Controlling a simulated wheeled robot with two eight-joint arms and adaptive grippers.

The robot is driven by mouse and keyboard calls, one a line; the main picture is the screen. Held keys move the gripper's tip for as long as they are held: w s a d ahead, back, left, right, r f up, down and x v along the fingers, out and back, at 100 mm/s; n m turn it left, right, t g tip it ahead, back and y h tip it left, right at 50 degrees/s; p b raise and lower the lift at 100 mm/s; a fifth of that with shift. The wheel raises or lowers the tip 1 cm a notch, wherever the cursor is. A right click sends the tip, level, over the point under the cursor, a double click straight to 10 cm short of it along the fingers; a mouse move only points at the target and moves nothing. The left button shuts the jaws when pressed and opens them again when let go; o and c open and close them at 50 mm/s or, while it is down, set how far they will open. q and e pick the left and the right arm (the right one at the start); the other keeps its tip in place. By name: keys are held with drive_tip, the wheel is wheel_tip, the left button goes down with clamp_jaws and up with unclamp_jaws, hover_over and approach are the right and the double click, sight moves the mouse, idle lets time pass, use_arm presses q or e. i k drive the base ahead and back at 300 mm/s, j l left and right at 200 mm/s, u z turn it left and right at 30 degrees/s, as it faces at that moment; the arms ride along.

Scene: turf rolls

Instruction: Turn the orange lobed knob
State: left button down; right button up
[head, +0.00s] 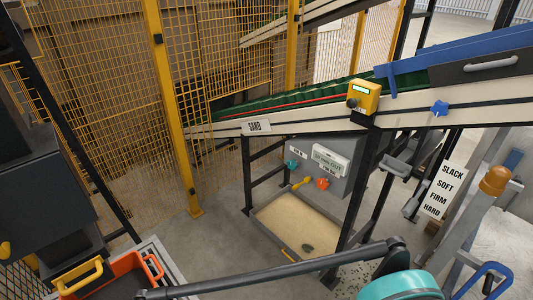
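The orange lobed knob (322,183) sits low on the front of a grey box (352,178) under the sloping conveyor, in the middle of the head view. It is small in the picture, so its turned position is hard to read. A teal knob (292,164) is at the box's left, and a yellow lever (301,183) is just left of the orange knob. A white label plate (331,159) is above it. Neither of my grippers shows in this view, and nothing touches the orange knob.
A sand-filled tray (262,222) lies on the floor below the box. A dark bar (270,274) crosses the foreground beside a teal rounded part (402,284). A yellow post (168,110) and mesh fence stand left. An orange crate (108,275) is bottom left. Bare floor lies between.

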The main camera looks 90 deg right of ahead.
sight(322, 183)
drive_tip(key=z, duration=3.75)
